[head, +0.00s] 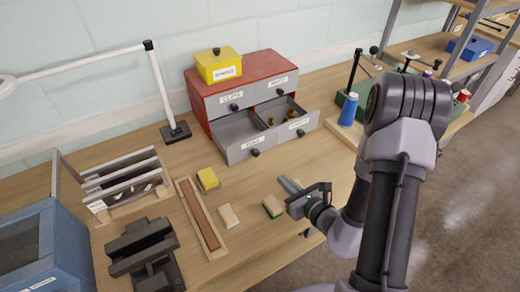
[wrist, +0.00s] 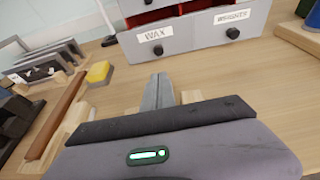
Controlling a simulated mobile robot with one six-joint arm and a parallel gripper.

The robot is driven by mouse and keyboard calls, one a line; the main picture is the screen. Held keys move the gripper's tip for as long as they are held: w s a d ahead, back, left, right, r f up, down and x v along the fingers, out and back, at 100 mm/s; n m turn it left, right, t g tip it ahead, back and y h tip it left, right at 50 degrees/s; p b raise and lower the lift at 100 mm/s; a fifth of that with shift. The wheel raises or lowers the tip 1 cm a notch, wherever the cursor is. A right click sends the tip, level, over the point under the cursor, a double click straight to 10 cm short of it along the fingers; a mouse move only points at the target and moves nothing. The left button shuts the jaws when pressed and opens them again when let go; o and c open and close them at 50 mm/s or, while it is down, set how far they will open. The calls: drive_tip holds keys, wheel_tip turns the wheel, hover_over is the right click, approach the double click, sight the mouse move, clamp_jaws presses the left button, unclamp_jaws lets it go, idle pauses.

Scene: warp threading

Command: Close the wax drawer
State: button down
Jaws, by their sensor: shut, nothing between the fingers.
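The wax drawer (head: 239,151) is the lower left drawer of a red and grey cabinet (head: 272,66) at the back of the bench. It is pulled out, and its visible inside looks empty. Its grey front with the WAX label and a dark knob also shows in the wrist view (wrist: 188,36). My gripper (head: 287,182) is shut and empty, low over the bench in front of the cabinet, apart from the drawer front. In the wrist view its closed fingers (wrist: 159,88) point toward the drawers.
The weights drawer (head: 297,131) beside it is also open, with brass pieces inside. A yellow box (head: 218,65) sits on the cabinet. A yellow block (head: 208,179), a green-based block (head: 273,207) and a pale block (head: 229,216) lie on the bench. A blue spool (head: 348,110) stands right.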

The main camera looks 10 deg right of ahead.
drive_tip(key=b, duration=0.2)
approach(257, 155)
drive_tip(key=x, duration=0.5)
drive_tip(key=shift+a+f, duration=0.1)
drive_tip(key=shift+f, duration=0.2)
drive_tip(key=shift+w+a, duration=0.2)
drive_tip(key=shift+w, duration=0.4)
drive_tip(key=shift+r, duration=0.1)
